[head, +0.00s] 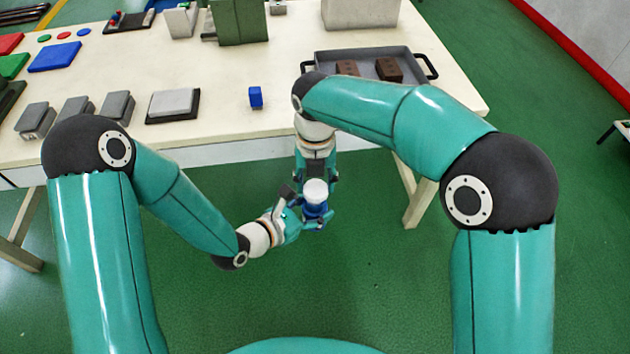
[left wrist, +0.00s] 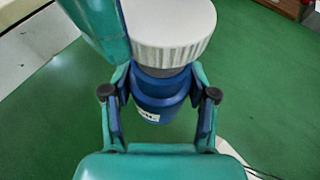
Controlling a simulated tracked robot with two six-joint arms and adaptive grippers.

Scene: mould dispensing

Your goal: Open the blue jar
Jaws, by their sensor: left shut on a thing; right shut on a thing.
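The blue jar (left wrist: 160,98) has a blue body and a wide white ribbed lid (left wrist: 172,30). It is held up in the air in front of the table; the lid also shows in the head view (head: 316,187). My left gripper (left wrist: 160,88) is shut on the blue body, one finger on each side below the lid. My right gripper (head: 317,183) reaches in from the table side and is shut at the lid's height. Part of it covers the lid's left side in the left wrist view. A narrow grey band shows between lid and body. The right fingertips' contact is partly hidden.
The pale table (head: 225,105) stands beyond my arms. On it are a small blue block (head: 255,97), a grey tray (head: 361,54) with brown blocks, a grey slab on a dark base (head: 173,104) and several grey blocks. The green floor around the jar is clear.

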